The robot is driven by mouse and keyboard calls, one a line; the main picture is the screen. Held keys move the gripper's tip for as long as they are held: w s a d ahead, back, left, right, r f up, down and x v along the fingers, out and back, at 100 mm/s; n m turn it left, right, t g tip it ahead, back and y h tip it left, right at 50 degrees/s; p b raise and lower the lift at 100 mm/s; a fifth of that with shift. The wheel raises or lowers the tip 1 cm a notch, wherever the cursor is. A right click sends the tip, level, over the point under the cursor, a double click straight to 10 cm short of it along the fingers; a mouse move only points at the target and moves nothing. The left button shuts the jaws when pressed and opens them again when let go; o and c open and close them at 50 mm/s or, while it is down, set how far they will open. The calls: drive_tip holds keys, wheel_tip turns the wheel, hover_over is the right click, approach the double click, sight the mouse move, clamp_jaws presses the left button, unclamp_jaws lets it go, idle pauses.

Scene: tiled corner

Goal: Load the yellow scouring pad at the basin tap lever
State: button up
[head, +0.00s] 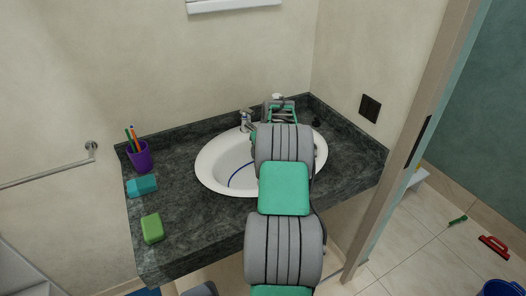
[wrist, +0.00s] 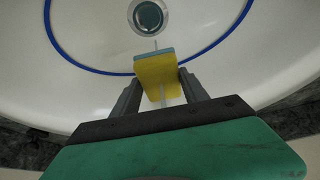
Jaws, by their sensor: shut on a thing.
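In the wrist view, my gripper (wrist: 158,88) is shut on the yellow scouring pad (wrist: 156,78), which has a thin teal layer along its far edge. The pad is over the white basin (wrist: 95,85), near the drain (wrist: 148,17) in the picture; its height above the basin cannot be told. In the head view, the basin (head: 207,168) is set in the dark counter, partly covered by my arm. The chrome basin tap (head: 245,118) stands at its back edge, left of my arm. My fingers and the pad are hidden there.
On the left of the dark counter (head: 185,215) are a purple cup (head: 140,157) with pens, a teal block (head: 142,186) and a green block (head: 152,229). A small dark item (head: 316,122) lies at the back right. A door frame (head: 415,130) stands to the right.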

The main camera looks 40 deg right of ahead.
drive_tip(key=shift+s+d, duration=0.1)
idle(0.3)
drive_tip(key=shift+s+d, duration=0.25)
drive_tip(key=shift+d, duration=0.15)
drive_tip(key=s+a+b, duration=0.2)
drive_tip(key=s+a, duration=0.2)
drive_tip(key=s, duration=0.2)
drive_tip(key=shift+s+a, duration=0.15)
drive_tip(key=shift+s, duration=0.25)
idle(1.3)
drive_tip(key=s+a+r, duration=0.2)
drive_tip(key=s+r, duration=0.2)
drive_tip(key=shift+a+p, duration=0.35)
drive_tip(key=shift+s, duration=0.1)
idle(0.4)
